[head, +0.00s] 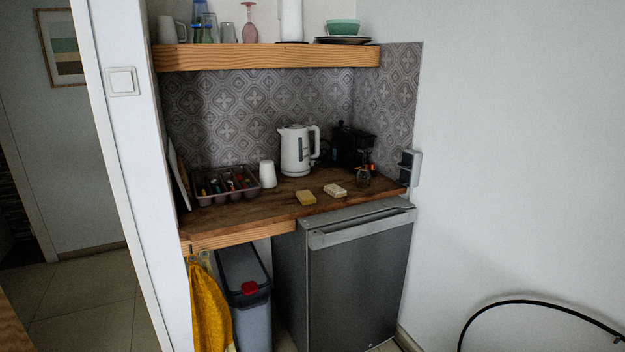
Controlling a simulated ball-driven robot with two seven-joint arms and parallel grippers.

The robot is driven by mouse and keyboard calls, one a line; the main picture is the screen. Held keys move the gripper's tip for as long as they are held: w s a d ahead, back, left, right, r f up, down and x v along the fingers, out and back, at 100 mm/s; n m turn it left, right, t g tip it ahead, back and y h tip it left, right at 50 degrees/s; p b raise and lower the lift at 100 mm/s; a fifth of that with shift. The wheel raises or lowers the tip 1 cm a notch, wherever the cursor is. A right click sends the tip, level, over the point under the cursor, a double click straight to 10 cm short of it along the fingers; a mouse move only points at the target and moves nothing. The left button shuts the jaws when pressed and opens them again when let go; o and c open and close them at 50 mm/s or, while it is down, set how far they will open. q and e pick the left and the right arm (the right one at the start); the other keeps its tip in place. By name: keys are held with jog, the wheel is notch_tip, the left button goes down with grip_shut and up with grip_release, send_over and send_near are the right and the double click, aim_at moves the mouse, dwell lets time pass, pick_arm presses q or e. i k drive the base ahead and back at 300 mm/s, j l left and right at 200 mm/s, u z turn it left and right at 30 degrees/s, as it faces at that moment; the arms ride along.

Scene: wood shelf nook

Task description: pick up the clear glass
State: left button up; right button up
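A small clear glass (228,33) stands upright on the wooden shelf, right of some bluish glassware (203,28) and left of a pink stemmed glass (249,22). A small dark, partly see-through object (363,178) stands on the counter at the right; I cannot tell if it is glass. Neither of my grippers shows in the head view.
A fridge (357,275) and bin (244,290) stand below. White walls flank the nook.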

aim_at(210, 29)
jog(key=i+l+z, duration=0.15)
jog(key=i, duration=1.1)
